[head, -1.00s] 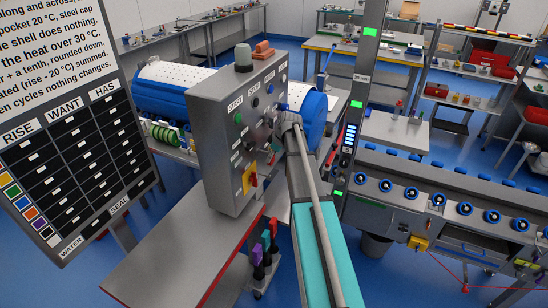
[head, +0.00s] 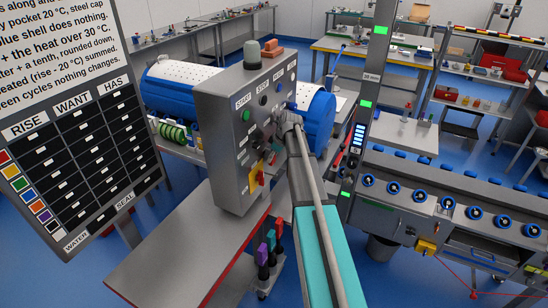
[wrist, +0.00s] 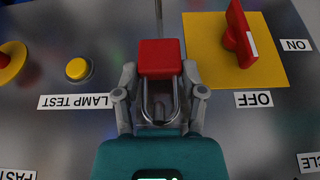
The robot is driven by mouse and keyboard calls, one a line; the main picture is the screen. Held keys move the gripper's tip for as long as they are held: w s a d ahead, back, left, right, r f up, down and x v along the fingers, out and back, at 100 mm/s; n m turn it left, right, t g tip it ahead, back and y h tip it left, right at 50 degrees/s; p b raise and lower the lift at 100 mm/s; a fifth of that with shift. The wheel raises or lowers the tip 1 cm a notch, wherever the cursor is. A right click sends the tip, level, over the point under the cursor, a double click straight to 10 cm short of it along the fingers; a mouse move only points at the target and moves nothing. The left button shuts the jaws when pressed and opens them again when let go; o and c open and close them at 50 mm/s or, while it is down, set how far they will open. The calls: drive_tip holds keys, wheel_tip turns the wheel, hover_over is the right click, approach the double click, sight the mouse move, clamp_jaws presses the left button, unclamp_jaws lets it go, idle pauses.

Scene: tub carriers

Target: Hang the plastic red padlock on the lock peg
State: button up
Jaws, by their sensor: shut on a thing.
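The red padlock (wrist: 160,58) is between the fingers of my gripper (wrist: 160,98) in the wrist view. Its red body points away from the palm and its metal shackle lies toward the palm. The gripper is shut on it in front of the grey panel. A thin grey rod (wrist: 158,18) shows just beyond the padlock body; I cannot tell whether it is the lock peg. In the head view my gripper (head: 287,122) is at the face of the grey control box (head: 225,110), and the padlock is too small to make out clearly.
A yellow plate with a red switch handle (wrist: 240,38) is close on the right, by the ON and OFF labels. A yellow button (wrist: 78,68) is on the left, above LAMP TEST. A grey bench (head: 170,255) with a red edge stands below the box.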

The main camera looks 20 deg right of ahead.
drive_tip(key=shift+a+f, duration=0.1)
drive_tip(key=shift+f, duration=0.1)
clamp_jaws()
drive_tip(key=o, duration=1.3)
unclamp_jaws()
drive_tip(key=shift+c, duration=0.2)
drive_tip(key=shift+o, duration=0.4)
drive_tip(key=shift+s+f+b, duration=0.15)
drive_tip(key=shift+f+b, duration=0.15)
drive_tip(key=shift+b, duration=0.25)
